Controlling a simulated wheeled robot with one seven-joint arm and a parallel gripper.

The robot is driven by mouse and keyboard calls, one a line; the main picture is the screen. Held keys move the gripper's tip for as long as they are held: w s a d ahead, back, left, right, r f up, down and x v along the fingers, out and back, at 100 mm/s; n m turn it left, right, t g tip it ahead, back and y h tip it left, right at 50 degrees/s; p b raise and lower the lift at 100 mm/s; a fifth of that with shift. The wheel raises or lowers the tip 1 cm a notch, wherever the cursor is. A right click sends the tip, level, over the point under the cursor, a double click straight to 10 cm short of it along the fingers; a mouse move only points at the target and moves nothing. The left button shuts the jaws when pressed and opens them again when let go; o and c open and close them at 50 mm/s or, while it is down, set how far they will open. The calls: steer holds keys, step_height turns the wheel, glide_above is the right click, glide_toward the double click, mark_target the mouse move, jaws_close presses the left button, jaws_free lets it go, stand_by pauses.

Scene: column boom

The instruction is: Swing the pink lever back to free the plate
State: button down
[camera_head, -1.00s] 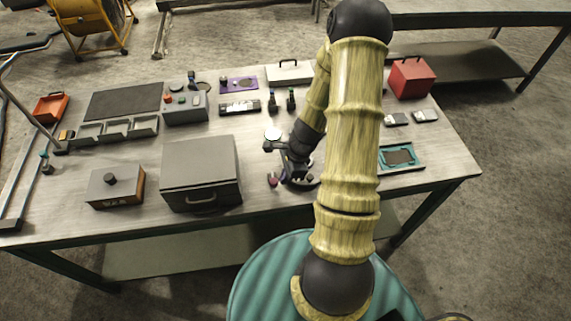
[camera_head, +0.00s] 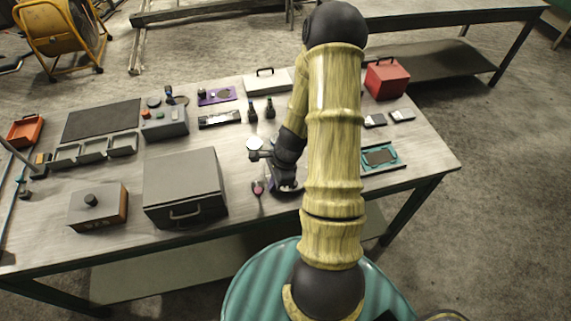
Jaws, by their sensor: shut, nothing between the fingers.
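The pink lever (camera_head: 258,188) shows as a small pink and dark piece on the table, just left of my gripper. My gripper (camera_head: 285,184) is low over the table, at the left of my arm, and looks shut and empty. Its fingertips are small and dark here, and I cannot tell whether they touch the lever's fixture. A small purplish patch shows beside the gripper. The plate cannot be made out for certain, as my gripper and arm cover much of this spot.
A grey drawer box (camera_head: 186,186) stands left of the lever, with a knobbed box (camera_head: 98,206) further left. A teal tray (camera_head: 381,157) lies to the right of my arm. Some table before the lever is bare.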

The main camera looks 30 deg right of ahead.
steer(key=s+d+v, duration=0.1)
steer(key=v, duration=1)
steer(key=shift+s+d+f, duration=0.2)
steer(key=shift+s+d, duration=0.05)
steer(key=shift+s, duration=0.05)
steer(key=s+a+r+n+t+h, duration=0.1)
steer(key=a+r+n, duration=0.4)
steer(key=n, duration=0.5)
steer(key=s+a+r+n+h, duration=0.2)
steer(key=a+r+n, duration=0.3)
steer(key=a+n, duration=0.4)
steer(key=shift+s+a+r+n+t+h, duration=0.2)
steer(key=shift+s+r+n+t+h, duration=0.15)
steer(key=shift+s+n, duration=0.35)
steer(key=shift+w+f, duration=0.1)
steer(key=shift+w, duration=0.1)
